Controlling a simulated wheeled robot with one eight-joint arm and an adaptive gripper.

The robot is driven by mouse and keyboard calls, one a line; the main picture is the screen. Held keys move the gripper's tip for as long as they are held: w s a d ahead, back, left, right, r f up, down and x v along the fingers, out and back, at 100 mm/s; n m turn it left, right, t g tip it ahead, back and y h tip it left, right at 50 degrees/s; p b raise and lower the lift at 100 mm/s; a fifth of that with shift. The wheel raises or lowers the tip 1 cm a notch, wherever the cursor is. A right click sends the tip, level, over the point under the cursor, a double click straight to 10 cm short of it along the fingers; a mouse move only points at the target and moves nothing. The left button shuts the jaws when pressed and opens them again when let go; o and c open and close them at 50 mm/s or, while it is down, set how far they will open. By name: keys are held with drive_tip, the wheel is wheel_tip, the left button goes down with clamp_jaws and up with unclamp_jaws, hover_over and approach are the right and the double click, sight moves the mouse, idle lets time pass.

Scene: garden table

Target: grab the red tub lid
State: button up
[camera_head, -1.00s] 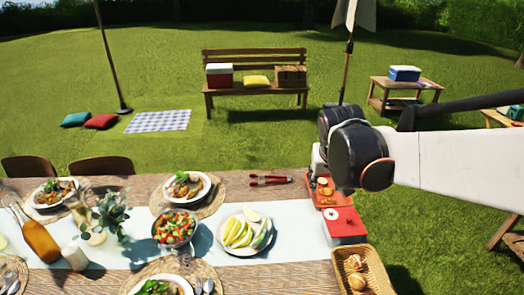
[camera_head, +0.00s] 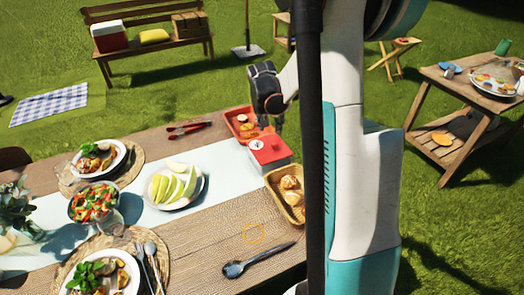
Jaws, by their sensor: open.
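The red tub lid (camera_head: 268,149) lies flat on a pale tub (camera_head: 280,166) near the table's right side. A small white mark with a dark spot shows on the lid. My gripper (camera_head: 271,122) is above and behind the lid, pointing down over the orange-red tray. It is open and apart from the lid. Its fingers are small and partly hard to make out against the tray.
The orange-red tray (camera_head: 239,116) with food stands just behind the tub. A bread basket (camera_head: 272,180) stands just in front. A plate of melon slices (camera_head: 153,196) is to the left, and red tongs (camera_head: 188,129) lie behind it. A dark spoon (camera_head: 235,269) lies at the front on mostly bare wood.

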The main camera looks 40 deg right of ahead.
drive_tip(key=b, duration=0.2)
hover_over(274, 143)
drive_tip(key=s+a, duration=0.1)
drive_tip(key=a, duration=0.1)
drive_tip(key=f, duration=0.8)
drive_tip(key=shift+s, duration=0.2)
drive_tip(key=shift+a+b+x, duration=0.1)
drive_tip(key=shift+b+x, duration=0.55)
drive_tip(key=shift+x, duration=0.65)
drive_tip(key=shift+a+b+x, duration=0.15)
drive_tip(key=shift+b+x, duration=0.5)
drive_tip(key=shift+x, duration=0.65)
drive_tip(key=shift+s, duration=0.1)
drive_tip(key=shift+c, duration=0.2)
clamp_jaws()
